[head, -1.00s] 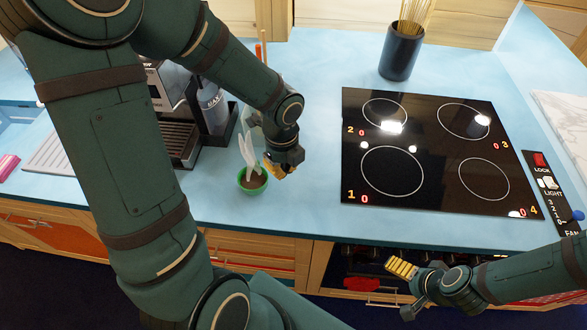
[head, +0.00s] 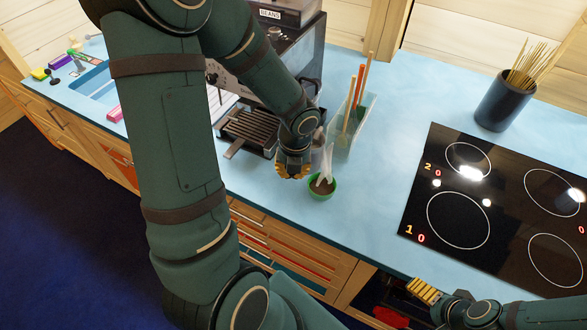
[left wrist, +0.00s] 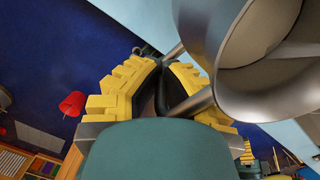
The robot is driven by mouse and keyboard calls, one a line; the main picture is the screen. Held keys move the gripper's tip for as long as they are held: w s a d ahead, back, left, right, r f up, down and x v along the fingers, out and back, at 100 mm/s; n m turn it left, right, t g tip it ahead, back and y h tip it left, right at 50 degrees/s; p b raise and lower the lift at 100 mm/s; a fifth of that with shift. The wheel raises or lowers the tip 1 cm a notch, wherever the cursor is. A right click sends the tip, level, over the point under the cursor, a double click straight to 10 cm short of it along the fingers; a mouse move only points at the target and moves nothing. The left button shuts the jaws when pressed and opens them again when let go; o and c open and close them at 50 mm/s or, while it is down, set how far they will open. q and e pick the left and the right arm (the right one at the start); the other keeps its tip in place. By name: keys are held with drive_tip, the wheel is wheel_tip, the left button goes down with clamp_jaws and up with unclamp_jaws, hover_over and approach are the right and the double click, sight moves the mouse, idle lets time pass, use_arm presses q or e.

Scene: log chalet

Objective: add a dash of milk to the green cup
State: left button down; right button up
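The green cup (head: 322,193) stands upright on the blue counter with brown liquid in it. A pale white, pointed shape (head: 326,163) rises from the cup; I cannot tell whether it is milk or an object. My left gripper (head: 293,172) is just left of the cup, fingers downward. In the left wrist view, its yellow fingers (left wrist: 168,88) are closed around the handle of a grey metal jug (left wrist: 262,70). The jug is tilted in that view; its contents are hidden. My right gripper (head: 430,298) is open and empty at the counter's front edge.
A coffee machine (head: 262,62) stands behind my left arm. A clear holder with sticks (head: 356,112) is behind the cup. The black hob (head: 440,165) is to the right, with a dark pot of skewers (head: 504,104) behind it. The counter between cup and hob is clear.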

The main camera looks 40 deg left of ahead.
use_arm(q)
drive_tip(key=shift+a+f+y, duration=0.2)
drive_tip(key=shift+y, duration=0.3)
drive_tip(key=shift+s+a+f+g+y, duration=0.1)
drive_tip(key=shift+a+f+g+y, duration=0.2)
drive_tip(key=shift+y, duration=0.5)
drive_tip(key=shift+a+f+y, duration=0.25)
drive_tip(key=shift+f+y, duration=0.05)
drive_tip(key=shift+y, duration=0.2)
drive_tip(key=shift+s+a+f+g+y+b, duration=0.15)
drive_tip(key=shift+f+y+b, duration=0.15)
drive_tip(key=shift+y+b, duration=0.5)
drive_tip(key=shift+w+a+f+g+y+b, duration=0.1)
drive_tip(key=shift+f+g+y+b, duration=0.2)
drive_tip(key=shift+b, duration=0.95)
drive_tip(key=shift+s+a+f+g+y+b, duration=0.1)
drive_tip(key=shift+f+y+b, duration=0.25)
drive_tip(key=shift+y+b, duration=0.45)
drive_tip(key=shift+r+g+y+b, duration=0.15)
drive_tip(key=shift+g+y+b, duration=0.1)
drive_tip(key=shift+y+b, duration=1.2)
idle(0.7)
drive_tip(key=shift+b, duration=0.9)
